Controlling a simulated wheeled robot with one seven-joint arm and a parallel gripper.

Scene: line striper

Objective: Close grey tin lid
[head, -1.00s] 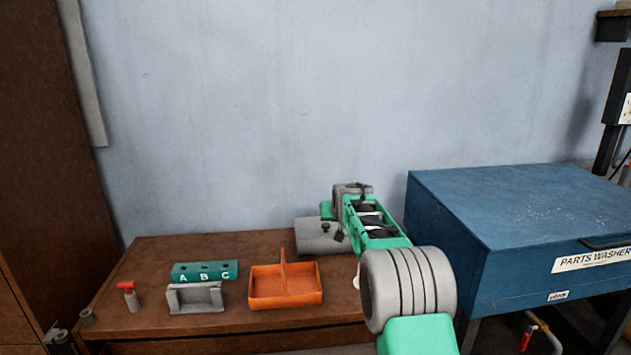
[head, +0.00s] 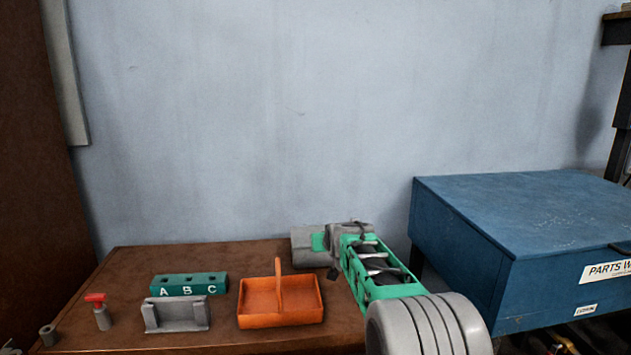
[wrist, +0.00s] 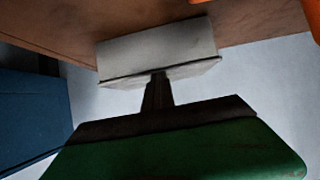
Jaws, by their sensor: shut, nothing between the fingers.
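The grey tin (head: 303,246) stands at the back right of the brown bench in the head view, partly hidden behind my arm. In the wrist view the tin (wrist: 158,45) is a pale box, with its lid (wrist: 192,71) as a thin strip along the edge nearest my fingers. A dark line runs between lid and box; I cannot tell if any gap is left. My gripper (wrist: 157,77) is shut and empty, its fingertips at the middle of the lid's edge, touching or very close. In the head view my arm hides the fingertips.
On the bench are an orange carrier (head: 281,303), a green block marked A B C (head: 188,284), a grey holder (head: 177,314) and a red-topped bottle (head: 101,313). A blue parts washer (head: 520,235) stands close right of my arm. The wall is behind.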

